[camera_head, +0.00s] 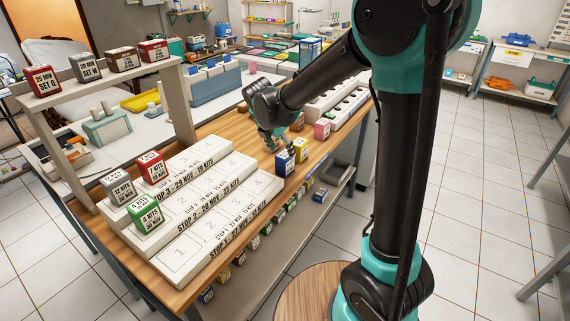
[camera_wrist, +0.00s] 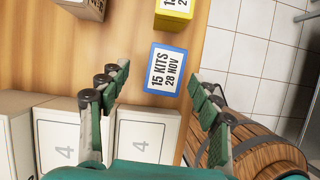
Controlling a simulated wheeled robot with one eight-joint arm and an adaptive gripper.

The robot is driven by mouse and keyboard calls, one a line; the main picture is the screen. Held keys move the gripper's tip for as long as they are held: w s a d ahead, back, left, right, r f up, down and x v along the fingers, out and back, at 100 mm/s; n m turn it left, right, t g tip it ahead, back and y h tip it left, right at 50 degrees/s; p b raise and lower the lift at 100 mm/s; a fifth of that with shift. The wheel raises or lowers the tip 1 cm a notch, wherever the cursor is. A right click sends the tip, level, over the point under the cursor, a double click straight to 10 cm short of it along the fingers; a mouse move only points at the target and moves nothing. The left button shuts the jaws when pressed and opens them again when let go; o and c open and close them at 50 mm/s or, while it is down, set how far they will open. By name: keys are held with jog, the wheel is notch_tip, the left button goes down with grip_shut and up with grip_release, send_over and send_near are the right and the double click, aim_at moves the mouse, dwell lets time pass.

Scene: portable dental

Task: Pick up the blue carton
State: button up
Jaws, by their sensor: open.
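The blue carton (camera_head: 285,163) stands on the wooden tabletop, near its right edge and just past the white stepped block. In the wrist view the blue carton (camera_wrist: 164,69) shows its white top, which reads "15 KITS 28 NOV". My gripper (camera_head: 276,143) is over the table close to the carton, at its upper left in the head view. In the wrist view my gripper (camera_wrist: 160,88) is open, with one finger on each side of the carton's near end. The fingers look apart from the carton and nothing is held.
A yellow carton (camera_head: 301,150) stands just behind the blue one, and shows in the wrist view (camera_wrist: 174,8). A pink carton (camera_head: 322,129) is farther back. The white numbered stepped block (camera_head: 210,215) lies nearer, carrying red, grey and green cartons. The table edge is close on the right.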

aim_at(288, 160)
jog(key=shift+d+x, duration=0.15)
jog(key=shift+x, duration=1.7)
jog(key=shift+d+x, duration=0.15)
jog(key=shift+x, duration=1.65)
jog(key=shift+s, duration=0.1)
jog(key=c, duration=1.3)
jog(key=shift+r, duration=0.1)
